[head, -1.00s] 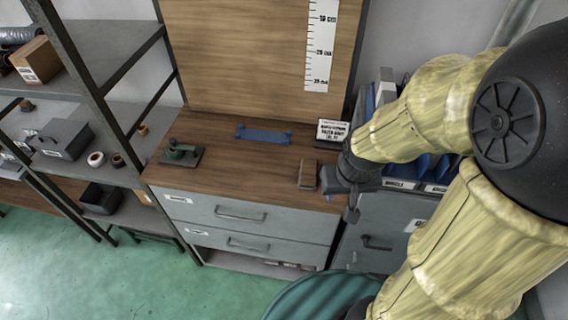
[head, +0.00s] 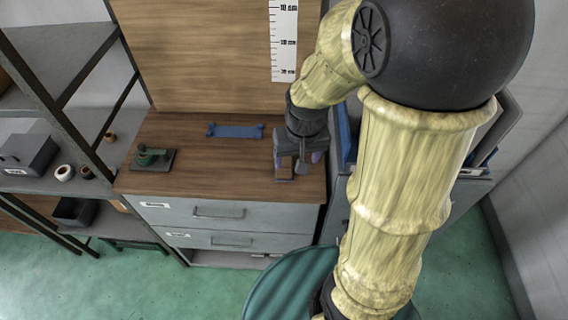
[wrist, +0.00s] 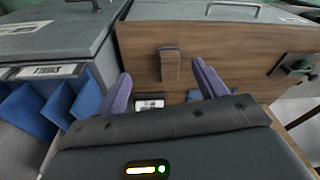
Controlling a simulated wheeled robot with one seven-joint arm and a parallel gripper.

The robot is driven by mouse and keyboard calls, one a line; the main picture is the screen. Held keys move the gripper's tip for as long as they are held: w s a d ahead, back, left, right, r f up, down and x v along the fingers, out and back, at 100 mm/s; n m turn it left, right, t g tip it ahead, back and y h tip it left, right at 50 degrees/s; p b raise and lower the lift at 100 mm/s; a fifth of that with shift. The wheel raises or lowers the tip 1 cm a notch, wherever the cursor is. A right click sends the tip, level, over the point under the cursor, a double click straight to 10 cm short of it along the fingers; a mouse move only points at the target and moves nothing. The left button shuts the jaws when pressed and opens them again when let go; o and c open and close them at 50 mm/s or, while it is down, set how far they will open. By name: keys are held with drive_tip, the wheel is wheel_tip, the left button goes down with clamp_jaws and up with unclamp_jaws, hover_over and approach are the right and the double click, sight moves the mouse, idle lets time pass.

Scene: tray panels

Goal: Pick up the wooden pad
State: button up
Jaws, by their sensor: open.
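The wooden pad (head: 284,173) is a small brown block on the brown worktop, near its front right part. It is partly hidden by my gripper in the head view. In the wrist view the pad (wrist: 171,67) shows ahead, between the lines of the two fingers. My gripper (head: 302,160) is over the worktop right beside the pad in the head view. In the wrist view my gripper (wrist: 161,78) has its two purple fingers spread wide apart, with nothing held between them.
A blue bracket-like piece (head: 235,131) lies at the back of the worktop (head: 215,165). A green device on a dark plate (head: 152,158) stands at the left. Blue bins (wrist: 40,105) are beside the worktop. The worktop's middle is clear.

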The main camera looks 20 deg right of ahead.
wheel_tip(320, 180, up, 2)
drive_tip(key=m+g+p, duration=0.2)
hover_over(284, 159)
drive_tip(key=shift+s+d+r, duration=0.2)
drive_tip(key=shift+s+d, duration=0.05)
drive_tip(key=shift+s, duration=0.05)
wheel_tip(284, 159, down, 11)
drive_tip(key=shift+f+p, duration=0.1)
drive_tip(key=shift+p, duration=0.8)
drive_tip(key=shift+f, duration=0.55)
drive_tip(key=shift+w+a+f+p, duration=0.15)
drive_tip(key=shift+f+p, duration=0.3)
drive_tip(key=shift+f, duration=0.85)
drive_tip(key=shift+w+a+f+p, duration=0.1)
drive_tip(key=shift+f+p, duration=0.35)
drive_tip(key=shift+f, duration=0.85)
